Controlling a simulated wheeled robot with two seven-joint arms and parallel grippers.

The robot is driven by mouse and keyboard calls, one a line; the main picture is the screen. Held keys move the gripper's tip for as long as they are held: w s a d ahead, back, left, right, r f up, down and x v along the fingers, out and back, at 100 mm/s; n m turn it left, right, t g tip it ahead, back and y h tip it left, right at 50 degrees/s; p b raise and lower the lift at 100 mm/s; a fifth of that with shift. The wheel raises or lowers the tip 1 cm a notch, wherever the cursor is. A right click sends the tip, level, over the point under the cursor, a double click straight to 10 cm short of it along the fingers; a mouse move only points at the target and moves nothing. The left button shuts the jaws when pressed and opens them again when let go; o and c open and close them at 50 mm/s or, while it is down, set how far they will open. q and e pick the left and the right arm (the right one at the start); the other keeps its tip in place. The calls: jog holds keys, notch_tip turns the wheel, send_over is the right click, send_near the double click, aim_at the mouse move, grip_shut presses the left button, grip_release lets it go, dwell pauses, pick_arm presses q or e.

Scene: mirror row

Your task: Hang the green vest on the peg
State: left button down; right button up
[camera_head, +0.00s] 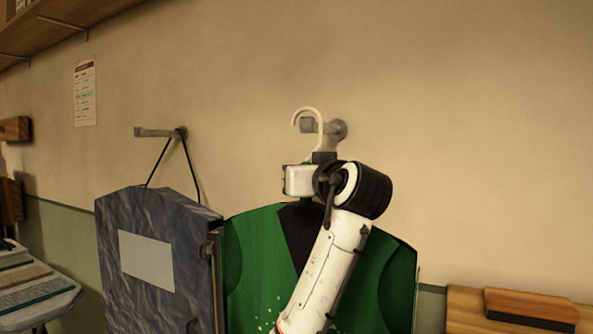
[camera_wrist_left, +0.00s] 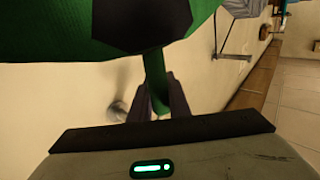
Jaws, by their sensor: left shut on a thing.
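The green vest (camera_head: 258,265) hangs upright from a hanger with a pale hook (camera_head: 309,110), in front of the wall. My left gripper (camera_wrist_left: 158,88) is shut on the green neck of the hanger, just above the vest's collar; my arm covers part of the vest in the head view. The grey peg (camera_head: 340,130) on the wall is at the height of the hook. Its tip shows inside the hook's curve, but I cannot tell whether the hook is over the peg or in front of it. In the left wrist view the vest (camera_wrist_left: 60,30) fills the top. My right gripper is not in view.
A dark blue-grey garment or bag (camera_head: 150,215) with a pale patch hangs by a cord from another peg (camera_head: 155,132), close at the vest's left. A shelf (camera_head: 70,25) is at upper left. A wooden surface (camera_head: 465,312) stands at lower right. The wall right of the peg is bare.

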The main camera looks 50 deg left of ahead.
pick_arm(q)
jog(key=w, duration=0.1)
jog(key=w+a+f, duration=0.1)
jog(key=w, duration=0.2)
jog(key=shift+w+a+f, duration=0.15)
dwell(0.4)
jog(key=c, duration=1)
grip_release()
